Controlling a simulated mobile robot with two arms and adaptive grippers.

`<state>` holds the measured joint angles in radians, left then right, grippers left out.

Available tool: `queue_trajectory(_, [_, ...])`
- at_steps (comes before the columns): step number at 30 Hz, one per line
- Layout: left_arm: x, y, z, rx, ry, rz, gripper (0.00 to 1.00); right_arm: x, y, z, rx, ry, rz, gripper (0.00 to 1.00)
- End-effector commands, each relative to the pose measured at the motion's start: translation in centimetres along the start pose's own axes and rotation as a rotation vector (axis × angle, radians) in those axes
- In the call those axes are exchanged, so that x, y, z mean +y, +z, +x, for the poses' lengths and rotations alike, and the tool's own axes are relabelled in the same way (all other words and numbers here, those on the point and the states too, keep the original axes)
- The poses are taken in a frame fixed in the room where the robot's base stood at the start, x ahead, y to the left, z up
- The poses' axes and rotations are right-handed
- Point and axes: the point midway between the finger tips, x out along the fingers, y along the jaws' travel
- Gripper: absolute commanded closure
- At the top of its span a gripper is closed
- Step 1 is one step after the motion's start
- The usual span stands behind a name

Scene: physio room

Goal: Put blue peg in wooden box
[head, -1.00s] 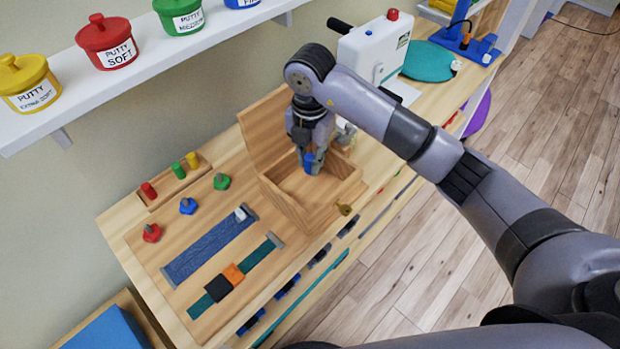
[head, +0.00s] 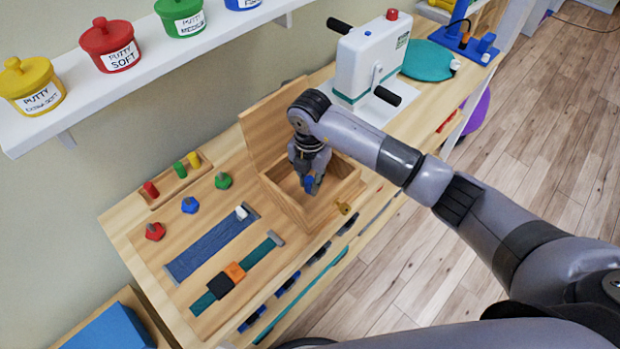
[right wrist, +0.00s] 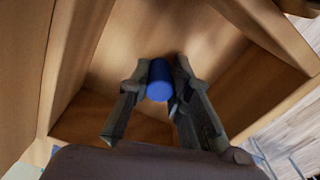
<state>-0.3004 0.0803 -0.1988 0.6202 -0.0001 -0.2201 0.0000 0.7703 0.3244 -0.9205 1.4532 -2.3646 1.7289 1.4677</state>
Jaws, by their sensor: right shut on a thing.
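The wooden box (head: 288,203) stands open on the bench, its lid raised at the back. My right gripper (head: 310,184) points down into the box opening. It is shut on the blue peg (head: 309,185). In the right wrist view the blue peg (right wrist: 160,80) sits between the two fingertips (right wrist: 156,84), with the box walls (right wrist: 255,100) around it. I cannot tell whether the peg touches the box floor. My left gripper is not in view.
A peg rack (head: 176,181) with red, green and yellow pegs stands left of the box. Red, blue and green knobs (head: 190,205) and strap strips (head: 212,246) lie on the board in front. A white crank machine (head: 370,62) stands right of the box. A shelf (head: 130,75) with putty jars hangs above.

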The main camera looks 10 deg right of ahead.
Motion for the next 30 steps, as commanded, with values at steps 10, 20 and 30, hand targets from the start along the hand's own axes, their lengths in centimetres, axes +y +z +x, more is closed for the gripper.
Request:
queue_trajectory(10, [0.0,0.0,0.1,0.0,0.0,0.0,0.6,0.0,0.0,0.1,0.0,-0.001,0.001,0.61])
queue_trajectory(20, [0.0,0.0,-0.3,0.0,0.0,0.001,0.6,0.0,0.0,-0.3,0.0,0.0,0.001,0.61])
queue_trajectory(30, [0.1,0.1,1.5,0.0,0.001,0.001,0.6,0.1,0.2,-6.0,-0.005,0.004,-0.001,0.61])
